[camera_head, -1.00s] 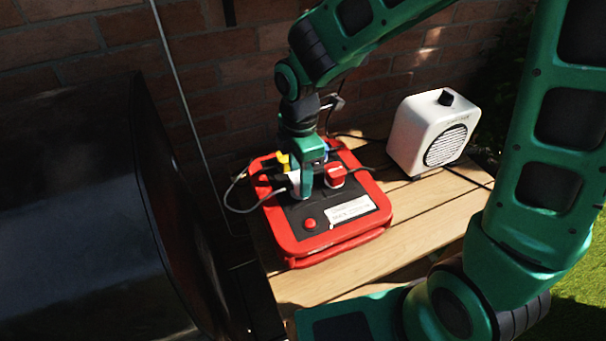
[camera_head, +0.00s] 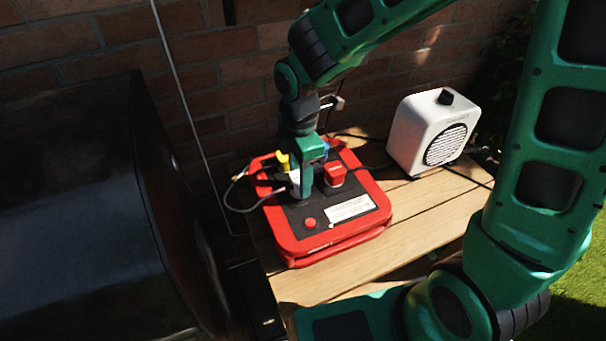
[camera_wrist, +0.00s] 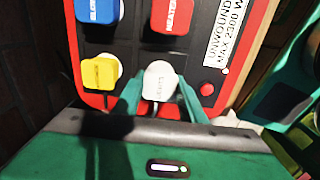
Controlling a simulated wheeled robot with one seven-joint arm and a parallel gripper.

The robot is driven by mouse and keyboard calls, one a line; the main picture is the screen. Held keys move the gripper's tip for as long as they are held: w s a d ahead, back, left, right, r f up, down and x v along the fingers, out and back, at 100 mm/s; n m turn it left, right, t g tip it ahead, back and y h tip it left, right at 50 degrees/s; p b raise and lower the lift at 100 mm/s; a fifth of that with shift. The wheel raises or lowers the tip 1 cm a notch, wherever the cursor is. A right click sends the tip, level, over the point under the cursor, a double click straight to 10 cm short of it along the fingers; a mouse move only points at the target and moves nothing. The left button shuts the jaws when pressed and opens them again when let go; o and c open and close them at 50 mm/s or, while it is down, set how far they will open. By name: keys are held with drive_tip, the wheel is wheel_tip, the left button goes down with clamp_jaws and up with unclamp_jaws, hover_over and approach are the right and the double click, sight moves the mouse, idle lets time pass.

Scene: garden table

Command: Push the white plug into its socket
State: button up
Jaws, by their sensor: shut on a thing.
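The white plug (camera_wrist: 158,82) is between the fingers of my gripper (camera_wrist: 158,100) in the wrist view, with lettering on its top. In the head view my gripper (camera_head: 303,190) points down over the left side of the red and black power unit (camera_head: 292,228), shut on the plug, which is mostly hidden there. The plug is at the unit's black face, but I cannot tell how deep it sits. Its socket is hidden beneath it. A red plug (camera_wrist: 172,15), a blue plug (camera_wrist: 97,10) and a yellow plug (camera_wrist: 100,72) stand on the same face.
A white speaker-like box (camera_head: 433,132) stands right of the unit on the wooden table (camera_head: 420,222). A black grill-like body (camera_head: 75,200) fills the left. A brick wall (camera_head: 240,55) is close behind. Cables loop beside the unit. The table's front is clear.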

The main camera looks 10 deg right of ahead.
drive_tip(key=shift+f, duration=0.5)
idle(0.6)
drive_tip(key=o, duration=1.1)
drive_tip(key=shift+r, duration=0.55)
wheel_tip(320, 180, up, 10)
drive_tip(key=shift+w+f, duration=0.1)
drive_tip(key=shift+f, duration=0.1)
